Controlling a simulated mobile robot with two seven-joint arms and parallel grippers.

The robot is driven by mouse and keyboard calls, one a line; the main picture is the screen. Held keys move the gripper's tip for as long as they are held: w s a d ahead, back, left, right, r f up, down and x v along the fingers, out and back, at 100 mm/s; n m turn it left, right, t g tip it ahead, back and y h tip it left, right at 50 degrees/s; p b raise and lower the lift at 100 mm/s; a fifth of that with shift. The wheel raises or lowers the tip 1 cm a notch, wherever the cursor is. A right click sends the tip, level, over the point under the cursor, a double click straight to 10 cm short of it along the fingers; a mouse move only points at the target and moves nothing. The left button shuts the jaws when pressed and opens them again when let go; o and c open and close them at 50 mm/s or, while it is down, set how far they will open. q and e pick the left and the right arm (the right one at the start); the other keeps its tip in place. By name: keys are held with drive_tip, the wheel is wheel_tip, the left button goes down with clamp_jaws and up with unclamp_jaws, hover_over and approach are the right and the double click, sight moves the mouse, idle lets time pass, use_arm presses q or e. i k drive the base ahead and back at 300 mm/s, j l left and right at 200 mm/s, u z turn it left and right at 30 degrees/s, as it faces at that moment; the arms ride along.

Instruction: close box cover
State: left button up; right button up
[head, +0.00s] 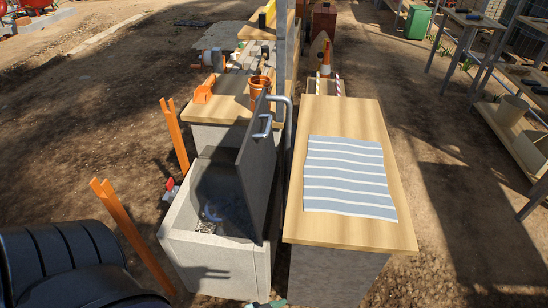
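The box (215,258) is a grey open-topped chest on the ground, left of the wooden counter. Its cover (258,165) is a grey slab standing nearly upright along the box's right side, close to the counter. A bent metal handle (263,127) is on the cover near its upper end. The box is open and its dark inside shows, with a small pale speckled item (207,222) in it.
The wooden counter (350,232) with a striped cloth (350,175) stands right of the box. Behind the box, another wooden top (225,92) holds an orange cup (259,84). Bare ground lies farther left.

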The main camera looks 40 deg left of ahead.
sight(256, 163)
drive_tip(key=l+u, duration=0.15)
drive_tip(key=u, duration=0.2)
drive_tip(key=i+l+u, duration=0.1)
drive_tip(key=u, duration=0.25)
drive_tip(key=l+u, duration=0.15)
drive_tip(key=u, duration=0.7)
